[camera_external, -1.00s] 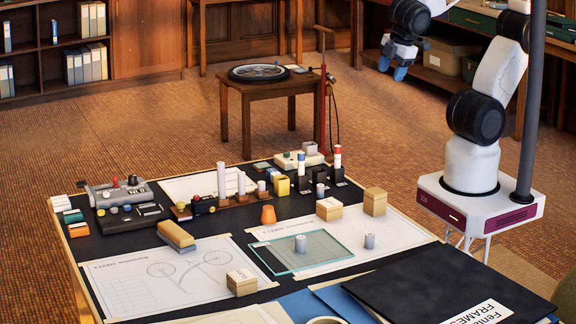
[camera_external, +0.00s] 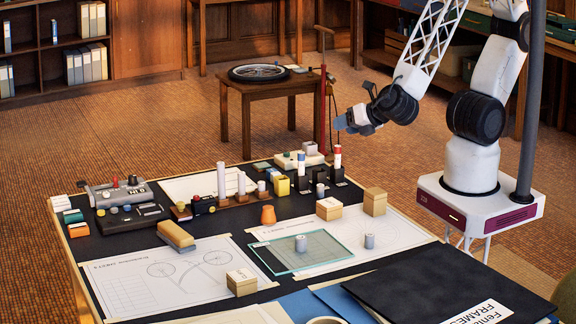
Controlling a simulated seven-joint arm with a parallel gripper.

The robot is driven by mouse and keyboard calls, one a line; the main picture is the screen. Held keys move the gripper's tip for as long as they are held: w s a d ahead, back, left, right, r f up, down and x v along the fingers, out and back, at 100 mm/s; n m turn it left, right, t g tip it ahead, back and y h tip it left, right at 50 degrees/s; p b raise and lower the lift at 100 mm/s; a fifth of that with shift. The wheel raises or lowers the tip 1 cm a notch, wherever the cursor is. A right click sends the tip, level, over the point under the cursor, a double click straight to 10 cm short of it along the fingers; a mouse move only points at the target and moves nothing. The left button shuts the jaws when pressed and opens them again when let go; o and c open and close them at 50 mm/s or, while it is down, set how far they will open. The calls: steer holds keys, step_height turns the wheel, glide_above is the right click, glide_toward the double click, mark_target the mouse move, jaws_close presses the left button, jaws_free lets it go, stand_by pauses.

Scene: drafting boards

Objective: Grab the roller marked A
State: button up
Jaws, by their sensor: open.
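A small grey cylinder (camera_external: 301,243) stands upright on a glass plate (camera_external: 290,269) on the table. A similar grey cylinder (camera_external: 370,241) stands on the paper just right of the plate's edge. They look like rollers, but any letter on them is too small to read, so I cannot tell which is marked A. My gripper (camera_external: 341,123) is open and empty. It points left, in the air beyond the table's far right side, well above and behind both cylinders.
Red- and blue-topped cylinders (camera_external: 337,157) stand near the back edge. A black folder (camera_external: 425,285) lies at front right. A tan block (camera_external: 176,236) lies left.

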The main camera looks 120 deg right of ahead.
mark_target(321, 185)
steer(key=w+a+f+n+t+y, duration=0.1)
steer(key=a+f+n, duration=0.1)
steer(key=f+n, duration=0.1)
steer(key=w+a+f+n+t+y, duration=0.1)
steer(key=a+f+n+t, duration=0.1)
steer(key=f+n, duration=0.2)
steer(key=w+a+f+n+t+y, duration=0.1)
steer(key=a+f+n+t, duration=0.1)
steer(key=f, duration=0.4)
steer(key=shift+w+a+f+n, duration=0.15)
steer(key=shift+w+n, duration=0.05)
steer(key=shift+n, duration=0.7)
steer(key=shift+x, duration=1.35)
steer(key=shift+x, duration=2.6)
jaws_close()
